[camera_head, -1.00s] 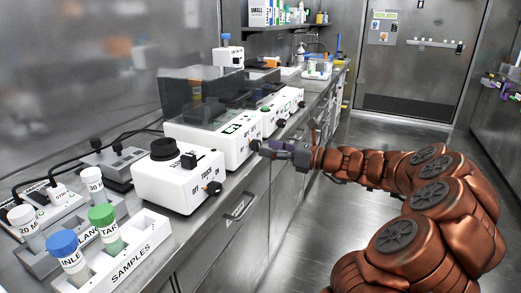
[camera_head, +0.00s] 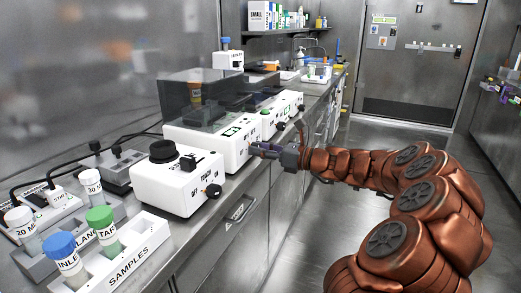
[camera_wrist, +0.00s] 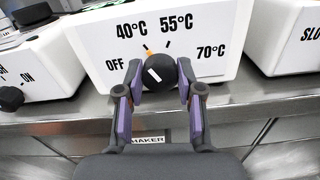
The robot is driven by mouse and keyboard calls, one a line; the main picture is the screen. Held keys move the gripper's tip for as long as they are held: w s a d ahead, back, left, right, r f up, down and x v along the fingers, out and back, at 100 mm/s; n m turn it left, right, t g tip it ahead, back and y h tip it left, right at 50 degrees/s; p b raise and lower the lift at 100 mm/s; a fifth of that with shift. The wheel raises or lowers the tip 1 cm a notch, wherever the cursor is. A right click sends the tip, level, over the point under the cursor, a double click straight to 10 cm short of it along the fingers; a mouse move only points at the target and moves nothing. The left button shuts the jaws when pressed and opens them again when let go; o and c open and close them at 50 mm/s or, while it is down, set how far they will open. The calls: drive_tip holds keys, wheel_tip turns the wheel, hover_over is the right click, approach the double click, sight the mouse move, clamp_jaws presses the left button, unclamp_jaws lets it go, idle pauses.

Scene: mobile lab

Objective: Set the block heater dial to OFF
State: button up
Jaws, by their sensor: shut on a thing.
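The block heater (camera_head: 204,146) is a white box with a smoky clear cover, on the bench in the head view. In the wrist view its white front (camera_wrist: 90,45) reads OFF, 40°C, 55°C and 70°C from left to right. The round black dial (camera_wrist: 158,71) sits below these labels and has a white mark on its face. A small orange mark shows at its upper left edge, between OFF and 55°C, near 40°C. My gripper (camera_wrist: 160,82) has one finger on each side of the dial, shut on it. In the head view my gripper (camera_head: 259,150) reaches the heater's front from the right.
A white device with a black round top (camera_head: 178,186) stands nearer on the bench. More white devices (camera_head: 282,112) stand beyond. A samples rack (camera_head: 128,262) with capped tubes is at the lower left. The aisle floor at right is clear.

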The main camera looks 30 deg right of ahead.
drive_tip(key=c, duration=0.4)
drive_tip(key=shift+n, duration=0.4)
drive_tip(key=n+b, duration=0.2)
drive_tip(key=n, duration=0.8)
idle(0.4)
drive_tip(key=o, duration=1.2)
drive_tip(key=shift+c, duration=0.2)
